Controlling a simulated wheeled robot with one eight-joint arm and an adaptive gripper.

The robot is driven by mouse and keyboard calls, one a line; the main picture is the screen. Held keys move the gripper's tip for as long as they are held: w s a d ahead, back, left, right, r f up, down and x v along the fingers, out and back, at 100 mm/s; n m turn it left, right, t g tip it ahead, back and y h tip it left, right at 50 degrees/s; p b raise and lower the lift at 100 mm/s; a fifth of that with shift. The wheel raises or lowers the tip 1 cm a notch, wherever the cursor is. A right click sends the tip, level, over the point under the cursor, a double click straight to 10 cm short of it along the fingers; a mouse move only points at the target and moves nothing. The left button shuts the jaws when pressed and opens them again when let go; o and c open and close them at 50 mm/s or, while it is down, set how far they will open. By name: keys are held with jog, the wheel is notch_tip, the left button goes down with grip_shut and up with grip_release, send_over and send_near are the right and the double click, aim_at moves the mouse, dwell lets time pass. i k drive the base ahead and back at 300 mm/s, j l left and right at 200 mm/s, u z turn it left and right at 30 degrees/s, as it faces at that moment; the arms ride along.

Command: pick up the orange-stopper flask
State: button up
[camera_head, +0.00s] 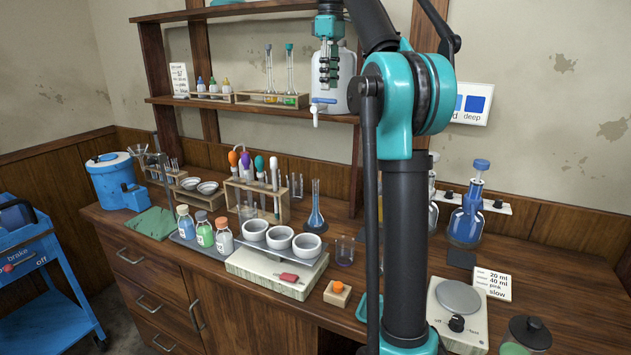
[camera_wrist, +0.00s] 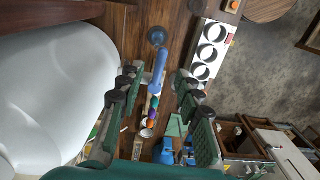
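I cannot clearly make out a flask wearing an orange stopper. An orange stopper (camera_head: 338,287) sits on a small wooden block at the bench's front; it also shows in the wrist view (camera_wrist: 233,5). A clear flask (camera_head: 433,210) is partly hidden behind my arm. A blue flask (camera_head: 467,222) with a blue stopper stands at the right. My gripper (camera_head: 327,86) is high in front of the shelf, pointing down. In the wrist view its fingers (camera_wrist: 156,74) are apart, with nothing held.
A white jug (camera_head: 345,78) on the shelf is close to my gripper and fills the left of the wrist view. A tube rack (camera_head: 270,204), white bowls (camera_head: 279,237) and capped bottles (camera_head: 204,232) crowd the bench.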

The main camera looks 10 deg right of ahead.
aim_at(314, 221)
jog(key=k, duration=1)
